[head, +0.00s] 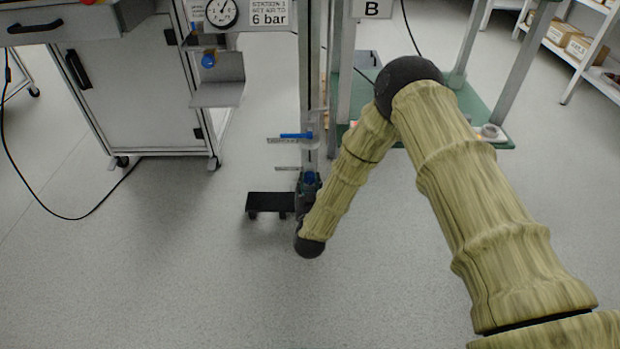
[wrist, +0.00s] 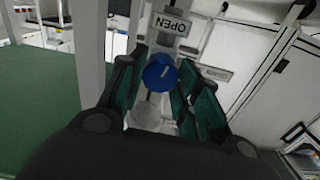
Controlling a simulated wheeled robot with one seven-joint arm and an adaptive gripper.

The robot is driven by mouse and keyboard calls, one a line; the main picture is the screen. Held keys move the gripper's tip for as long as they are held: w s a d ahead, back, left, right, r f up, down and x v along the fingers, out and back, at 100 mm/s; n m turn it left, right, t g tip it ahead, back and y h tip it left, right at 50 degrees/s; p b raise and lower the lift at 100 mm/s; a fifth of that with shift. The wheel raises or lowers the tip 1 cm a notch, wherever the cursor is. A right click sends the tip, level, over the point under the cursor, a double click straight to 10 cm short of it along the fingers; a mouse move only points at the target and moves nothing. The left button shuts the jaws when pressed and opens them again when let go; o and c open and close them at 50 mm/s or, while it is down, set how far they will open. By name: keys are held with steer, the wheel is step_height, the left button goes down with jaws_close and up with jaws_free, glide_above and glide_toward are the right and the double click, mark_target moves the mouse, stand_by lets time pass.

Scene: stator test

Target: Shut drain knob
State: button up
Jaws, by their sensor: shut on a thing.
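The drain knob (wrist: 160,73) is a round blue knob with a pale mark on its face, seen in the wrist view between the green pads of my gripper (wrist: 158,88). My gripper is shut on it, with pads at its left and right. My wrist hides much of the gripper there. An OPEN plate (wrist: 172,24), upside down, sits just beyond the knob in the wrist view.
A blue lever (head: 296,136) sits on the post above the knob. A white cabinet (head: 135,95) with a pressure gauge (head: 221,12) stands at left. A green-based frame (head: 470,105) stands behind my arm. The floor in front is clear.

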steer(key=m+p, duration=0.3)
steer(key=shift+r+m+p, duration=0.2)
steer(key=shift+m+p, duration=0.1)
steer(key=m+p, duration=0.2)
steer(key=m, duration=0.1)
steer(key=shift+d+f+m+p, duration=0.1)
steer(key=shift+m+p, duration=0.2)
steer(key=shift+p, duration=0.1)
steer(key=m+p, duration=0.2)
steer(key=m, duration=0.2)
steer(key=shift+m, duration=0.3)
steer(key=shift+f+m+p, duration=0.2)
steer(key=shift+m+p, duration=0.35)
steer(key=shift+m, duration=1.05)
steer(key=o, duration=1)
steer(key=shift+d, duration=0.1)
steer(key=shift+o, duration=0.2)
